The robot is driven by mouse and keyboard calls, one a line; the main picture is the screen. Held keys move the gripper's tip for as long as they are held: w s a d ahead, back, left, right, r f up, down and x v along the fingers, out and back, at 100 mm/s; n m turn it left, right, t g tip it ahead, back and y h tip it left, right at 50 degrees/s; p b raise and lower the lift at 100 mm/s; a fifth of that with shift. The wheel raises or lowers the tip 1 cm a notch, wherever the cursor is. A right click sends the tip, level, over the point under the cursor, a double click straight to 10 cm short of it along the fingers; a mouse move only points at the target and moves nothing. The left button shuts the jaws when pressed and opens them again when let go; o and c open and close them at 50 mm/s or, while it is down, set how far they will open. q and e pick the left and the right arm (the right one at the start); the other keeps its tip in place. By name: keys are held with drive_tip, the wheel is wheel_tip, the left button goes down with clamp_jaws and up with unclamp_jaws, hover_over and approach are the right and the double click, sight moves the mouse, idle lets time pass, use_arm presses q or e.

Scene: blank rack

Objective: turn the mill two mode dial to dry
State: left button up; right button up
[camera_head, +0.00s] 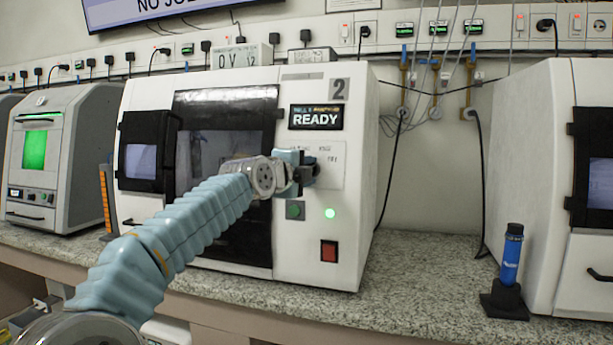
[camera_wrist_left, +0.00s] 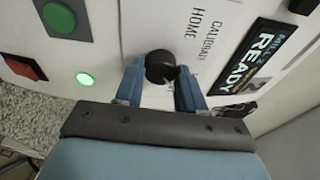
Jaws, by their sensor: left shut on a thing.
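Mill two (camera_head: 345,245) is the white machine in the middle of the head view, with a "2" and a lit READY display (camera_head: 316,117). Its mode dial (camera_wrist_left: 159,66) is a round black knob on a pale label plate (camera_head: 330,163). My left gripper (camera_wrist_left: 159,72) is shut on the dial, with one blue finger on each side of it. In the head view the left gripper (camera_head: 303,172) is at the plate, and the dial is largely hidden there. HOME and CALIBRATE are readable in the wrist view; the dial's pointer direction is unclear. My right gripper is out of view.
Below the dial are a green button (camera_head: 295,210), a lit green lamp (camera_head: 330,213) and a red switch (camera_head: 329,251). A blue bottle (camera_head: 511,258) in a black stand is on the speckled counter (camera_head: 420,290). Other machines stand left and right.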

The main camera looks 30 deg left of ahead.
use_arm(q)
drive_tip(key=shift+m, duration=1.2)
drive_tip(key=shift+m+g, duration=0.3)
drive_tip(key=o, duration=1)
drive_tip(key=shift+o, duration=0.2)
drive_tip(key=s+r+b, duration=0.1)
drive_tip(key=s+b, duration=0.3)
drive_tip(key=s, duration=0.9)
drive_tip(key=shift+s+d+r+b, duration=0.25)
drive_tip(key=shift+s+b, duration=0.05)
drive_tip(key=shift+s, duration=0.05)
